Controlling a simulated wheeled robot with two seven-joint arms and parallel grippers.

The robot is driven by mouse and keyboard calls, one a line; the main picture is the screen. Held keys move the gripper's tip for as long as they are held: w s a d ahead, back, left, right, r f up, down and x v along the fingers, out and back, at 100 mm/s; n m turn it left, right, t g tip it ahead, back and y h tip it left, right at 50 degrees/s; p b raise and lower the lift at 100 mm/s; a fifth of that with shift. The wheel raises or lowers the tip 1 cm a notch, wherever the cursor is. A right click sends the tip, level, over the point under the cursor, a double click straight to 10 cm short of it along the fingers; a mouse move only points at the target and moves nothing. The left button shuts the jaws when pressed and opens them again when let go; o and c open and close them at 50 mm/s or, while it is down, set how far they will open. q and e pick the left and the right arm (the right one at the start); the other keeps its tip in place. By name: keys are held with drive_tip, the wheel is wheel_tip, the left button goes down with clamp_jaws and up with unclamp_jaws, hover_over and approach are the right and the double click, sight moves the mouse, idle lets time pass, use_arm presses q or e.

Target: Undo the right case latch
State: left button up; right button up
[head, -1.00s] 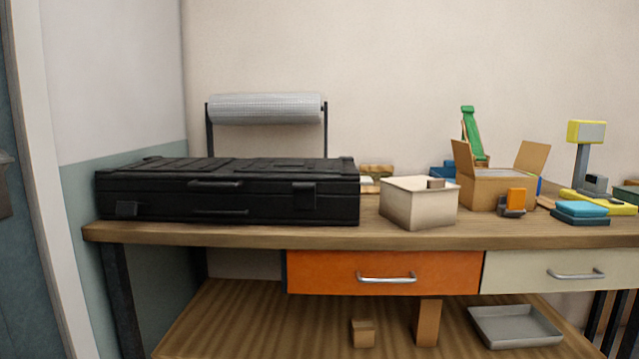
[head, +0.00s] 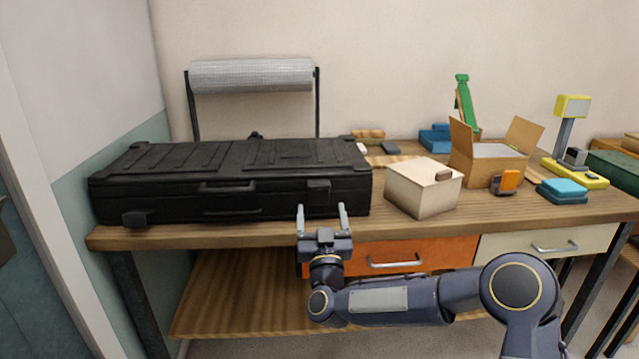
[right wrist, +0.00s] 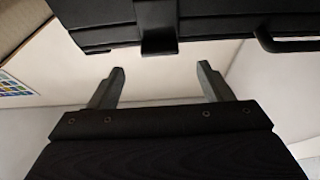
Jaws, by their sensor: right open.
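The black case (head: 270,196) lies closed on the workbench. Its right latch (head: 318,187) is a small dark block at the lid seam, on the right of the front face. The left latch (head: 135,218) sits lower on the front than the right one. My right gripper (head: 322,208) is open and empty, in front of the case and just below the right latch. In the right wrist view the latch (right wrist: 158,40) lies ahead of the gap between my fingers (right wrist: 160,72), apart from them. My left gripper is not in view.
The case handle (head: 227,186) is left of the right latch. A cream box (head: 420,196) stands close to the case's right end. The wooden bench top (head: 480,220) has a front edge under my right gripper, with an orange drawer (head: 440,252) below.

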sight(319, 189)
drive_tip(key=x, duration=0.7)
